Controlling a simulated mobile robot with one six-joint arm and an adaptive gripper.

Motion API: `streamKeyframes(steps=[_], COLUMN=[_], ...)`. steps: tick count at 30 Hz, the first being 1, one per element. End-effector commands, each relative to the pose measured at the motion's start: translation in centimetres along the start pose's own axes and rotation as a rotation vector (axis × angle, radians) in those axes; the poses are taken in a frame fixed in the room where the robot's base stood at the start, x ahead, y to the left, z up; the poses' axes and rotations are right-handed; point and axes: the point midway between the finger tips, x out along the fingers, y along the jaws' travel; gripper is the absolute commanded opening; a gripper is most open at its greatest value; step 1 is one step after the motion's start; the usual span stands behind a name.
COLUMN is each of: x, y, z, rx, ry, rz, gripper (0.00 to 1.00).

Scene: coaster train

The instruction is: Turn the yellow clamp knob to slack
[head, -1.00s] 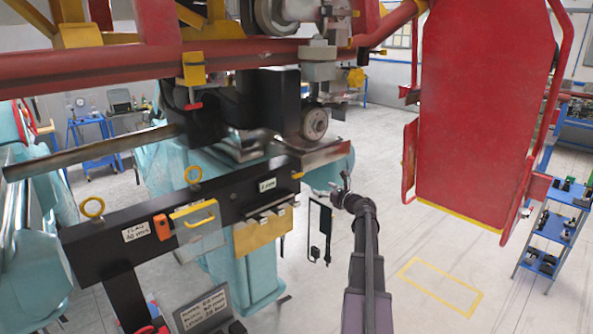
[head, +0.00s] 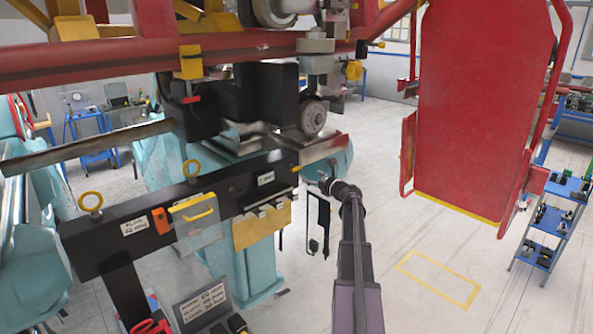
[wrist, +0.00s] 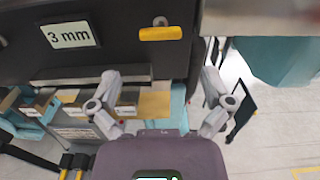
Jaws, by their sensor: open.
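The yellow clamp knob (wrist: 160,33) is a short yellow bar, lying roughly level on the dark face of the beam (wrist: 125,57) near its right end. It shows small in the head view (head: 296,169) at the beam's right end. My gripper (wrist: 160,80) is open and empty, its two fingers spread to either side below the knob in the wrist view. In the head view my gripper (head: 325,183) is just right of and slightly below the knob, apart from it in the picture. A "3 mm" label (wrist: 69,35) is left of the knob.
A yellow plate (head: 262,226) with small blocks hangs under the beam. A dark flat frame (head: 319,222) hangs close below my gripper. A metal block and wheel (head: 313,117) sit above the knob. A red seat panel (head: 480,100) stands right; open floor lies below it.

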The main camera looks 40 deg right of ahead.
Motion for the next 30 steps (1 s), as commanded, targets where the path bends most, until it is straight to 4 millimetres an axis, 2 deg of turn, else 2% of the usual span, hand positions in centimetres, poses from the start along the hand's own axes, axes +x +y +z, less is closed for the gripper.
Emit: streamKeyframes(steps=[1,6,15,21,30], x=[1.0,3.6,7.4,8.6,8.7], y=[-0.2,-0.2,-0.2,-0.2,-0.1], z=[0.0,0.0,0.0,0.0,0.0], rx=[0.0,0.0,0.0,0.0,0.0], ry=[0.0,0.0,0.0,0.0,0.0], rz=[0.001,0.001,-0.001,-0.002,-0.003], gripper=[1.0,1.0,1.0,1.0,1.0])
